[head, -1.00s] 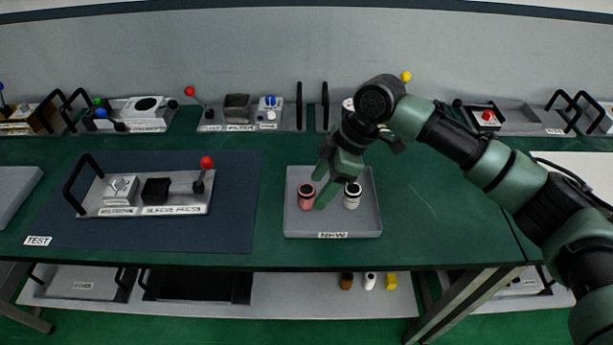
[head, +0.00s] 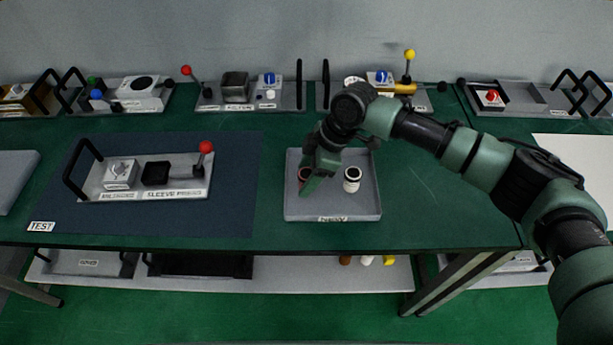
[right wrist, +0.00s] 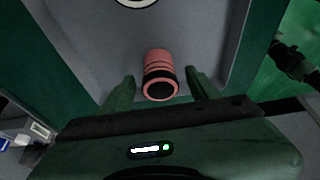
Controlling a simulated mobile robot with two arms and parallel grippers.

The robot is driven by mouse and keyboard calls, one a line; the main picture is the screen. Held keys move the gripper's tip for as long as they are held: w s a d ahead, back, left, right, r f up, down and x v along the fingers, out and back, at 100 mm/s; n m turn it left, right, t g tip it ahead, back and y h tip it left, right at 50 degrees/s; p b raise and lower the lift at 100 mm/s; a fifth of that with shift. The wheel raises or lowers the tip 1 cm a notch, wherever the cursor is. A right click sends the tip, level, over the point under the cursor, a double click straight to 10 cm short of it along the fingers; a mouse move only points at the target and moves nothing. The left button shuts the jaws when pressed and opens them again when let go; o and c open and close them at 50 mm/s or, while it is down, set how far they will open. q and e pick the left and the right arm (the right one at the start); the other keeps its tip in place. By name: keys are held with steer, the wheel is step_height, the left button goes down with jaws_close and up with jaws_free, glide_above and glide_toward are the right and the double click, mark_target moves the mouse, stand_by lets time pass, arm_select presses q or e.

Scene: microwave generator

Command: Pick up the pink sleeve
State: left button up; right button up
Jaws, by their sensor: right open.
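The pink sleeve (right wrist: 159,66) stands on the grey tray labelled NEW; it has a black band and a dark open top. In the head view the sleeve (head: 304,173) is mostly hidden behind my right gripper (head: 308,186). In the right wrist view my right gripper (right wrist: 158,92) is open, with one finger on each side of the sleeve and a gap on both sides. A white sleeve (head: 352,179) with a dark top stands to the right in the same tray (head: 345,212). My left gripper is not in view.
On the left, a sleeve press (head: 155,178) with a red-knobbed lever stands on a dark blue mat (head: 150,222) labelled TEST. Several fixtures with handles line the back of the green table. The table right of the tray is clear.

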steer(key=c, duration=1.3)
jaws_close()
steer(key=shift+r, duration=0.15)
